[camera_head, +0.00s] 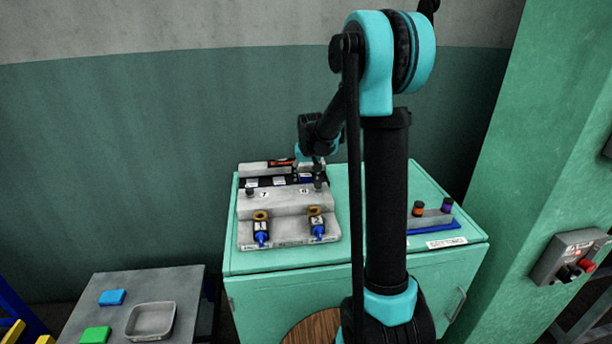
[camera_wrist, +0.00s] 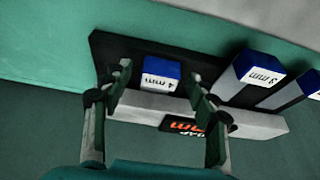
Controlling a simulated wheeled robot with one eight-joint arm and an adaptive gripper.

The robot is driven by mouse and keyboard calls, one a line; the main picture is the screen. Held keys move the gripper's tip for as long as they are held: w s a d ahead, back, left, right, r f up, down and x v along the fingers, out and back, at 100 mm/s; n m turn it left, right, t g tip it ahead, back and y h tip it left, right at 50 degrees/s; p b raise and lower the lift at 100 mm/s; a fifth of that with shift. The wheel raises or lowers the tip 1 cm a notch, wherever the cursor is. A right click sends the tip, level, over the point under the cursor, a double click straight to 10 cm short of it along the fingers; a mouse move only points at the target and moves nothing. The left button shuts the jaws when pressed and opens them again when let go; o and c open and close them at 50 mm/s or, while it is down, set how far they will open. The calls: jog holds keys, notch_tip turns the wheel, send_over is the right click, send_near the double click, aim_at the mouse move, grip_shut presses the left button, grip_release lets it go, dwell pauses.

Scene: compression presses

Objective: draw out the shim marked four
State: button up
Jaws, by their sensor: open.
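The shim marked 4 mm (camera_wrist: 161,74) has a blue top with a white label and stands in a dark rack (camera_wrist: 120,47) with a pale bar along one side. My gripper (camera_wrist: 161,76) is open, one finger on each side of this shim in the wrist view. I cannot tell whether the fingers touch it. A shim marked 3 mm (camera_wrist: 258,72) stands to the right. Another blue-topped shim (camera_wrist: 300,88) is partly cut off at the edge. In the head view my gripper (camera_head: 316,166) is over the rack's right part, hiding some of it.
A small stand (camera_head: 432,218) with orange and purple knobs is on the cabinet's right. A side table (camera_head: 180,282) holds a grey tray (camera_head: 135,331).

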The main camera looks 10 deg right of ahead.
aim_at(308, 181)
grip_shut()
jog(key=shift+s+f, duration=0.1)
jog(key=shift+s, duration=2.1)
grip_release()
jog(key=v, duration=1.2)
